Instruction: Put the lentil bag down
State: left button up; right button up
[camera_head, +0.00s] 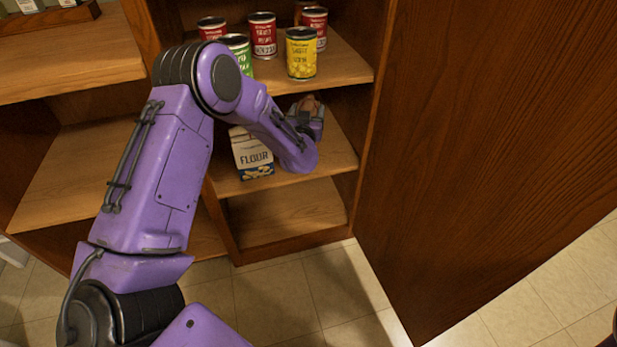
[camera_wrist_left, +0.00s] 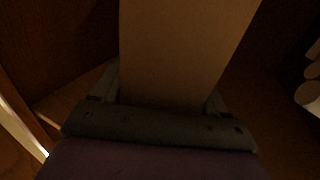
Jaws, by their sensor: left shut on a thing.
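My left gripper (camera_head: 313,115) reaches into the middle shelf space of the cupboard, and my purple forearm covers part of it. It is shut on a brown thing, taken to be the lentil bag (camera_head: 307,103), of which only a small part shows in the head view. In the dark left wrist view, the lentil bag (camera_wrist_left: 185,50) is a plain brown block between the two fingers. I cannot tell whether its base touches the shelf. My right gripper is in neither view.
A flour bag (camera_head: 252,156) stands on the middle shelf (camera_head: 335,160), left of my gripper. Several cans, including a yellow can (camera_head: 301,54), stand on the shelf above. The lower shelf (camera_head: 285,212) looks bare. A large wooden door (camera_head: 480,150) stands at the right.

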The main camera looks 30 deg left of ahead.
pick_arm(q)
jog(key=shift+w+a+r, duration=0.3)
jog(key=shift+r, duration=0.15)
jog(key=shift+w+a+r, duration=0.25)
jog(key=shift+w+r, duration=0.05)
jog(key=shift+r, duration=0.15)
jog(key=shift+f, duration=0.35)
jog(key=f+b, duration=0.1)
jog(key=f, duration=0.3)
jog(key=f+b, duration=0.1)
jog(key=f, duration=0.4)
jog(key=shift+w+d+f, duration=0.15)
jog(key=shift+d+f, duration=0.05)
jog(key=shift+f, duration=0.1)
jog(key=shift+f, duration=0.15)
jog(key=o, duration=1.6)
